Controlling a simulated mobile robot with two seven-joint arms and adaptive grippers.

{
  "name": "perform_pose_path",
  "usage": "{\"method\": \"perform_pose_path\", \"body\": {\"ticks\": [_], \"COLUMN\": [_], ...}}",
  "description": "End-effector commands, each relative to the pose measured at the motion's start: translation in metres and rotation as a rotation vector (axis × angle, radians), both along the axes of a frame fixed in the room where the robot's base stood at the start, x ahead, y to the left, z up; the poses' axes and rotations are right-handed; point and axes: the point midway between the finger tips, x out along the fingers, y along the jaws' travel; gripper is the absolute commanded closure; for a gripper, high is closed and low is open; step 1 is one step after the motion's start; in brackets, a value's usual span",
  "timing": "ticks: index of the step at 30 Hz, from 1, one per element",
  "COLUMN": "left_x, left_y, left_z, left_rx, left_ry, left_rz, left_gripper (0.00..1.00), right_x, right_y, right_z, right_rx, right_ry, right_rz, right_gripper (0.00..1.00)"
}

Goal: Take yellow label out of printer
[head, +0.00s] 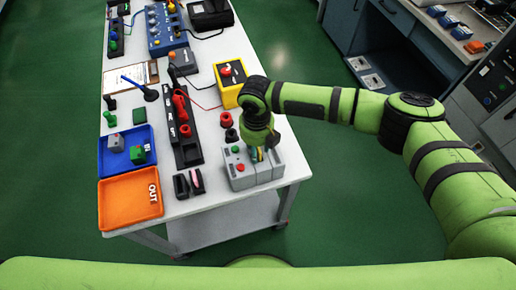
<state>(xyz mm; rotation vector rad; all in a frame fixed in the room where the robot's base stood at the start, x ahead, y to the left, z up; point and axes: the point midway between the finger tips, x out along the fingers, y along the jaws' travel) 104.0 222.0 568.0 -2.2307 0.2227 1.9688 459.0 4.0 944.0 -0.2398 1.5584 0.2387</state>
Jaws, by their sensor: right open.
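The grey printer (240,182) sits at the table's near right corner, with a green and a red button on its top left. My right gripper (259,155) points down at the top of the printer, with its fingers open. A small yellow patch, likely the yellow label (257,152), shows at the fingers; the gripper hides most of it. I cannot tell whether the fingers touch it. My left gripper is not in view.
A blue tray (107,166) with small blocks and an orange OUT tray (113,208) stand at the table's left. Small black holders (181,186) sit just left of the printer. A yellow box (229,92) with a red knob stands behind it.

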Motion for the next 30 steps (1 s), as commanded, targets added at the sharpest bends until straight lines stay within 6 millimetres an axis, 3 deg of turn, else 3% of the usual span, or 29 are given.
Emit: {"method": "perform_pose_path", "body": {"ticks": [2, 4, 5, 6, 12, 20, 30], "left_x": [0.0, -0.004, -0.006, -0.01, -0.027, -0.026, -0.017], "left_y": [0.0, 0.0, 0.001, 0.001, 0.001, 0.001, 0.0], "left_z": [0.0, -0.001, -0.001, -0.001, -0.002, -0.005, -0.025], "left_rx": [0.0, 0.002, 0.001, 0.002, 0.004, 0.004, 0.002], "left_ry": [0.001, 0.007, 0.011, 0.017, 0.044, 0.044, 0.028], "left_rz": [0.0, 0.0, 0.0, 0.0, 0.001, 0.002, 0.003], "left_gripper": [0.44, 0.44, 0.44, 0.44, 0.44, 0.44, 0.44], "right_x": [0.0, 0.0, 0.0, 0.0, 0.0, 0.001, -0.005], "right_y": [0.0, 0.0, 0.0, 0.0, 0.0, 0.0, -0.007], "right_z": [0.0, 0.0, 0.0, 0.0, 0.001, 0.004, 0.044], "right_rx": [0.0, 0.0, 0.0, 0.0, 0.0, 0.001, 0.0], "right_ry": [0.0, 0.0, 0.0, 0.0, -0.001, -0.002, -0.001], "right_rz": [0.0, 0.0, 0.0, 0.0, 0.0, -0.001, 0.0], "right_gripper": [0.61, 0.88, 0.98, 1.0, 1.0, 1.0, 1.0]}}
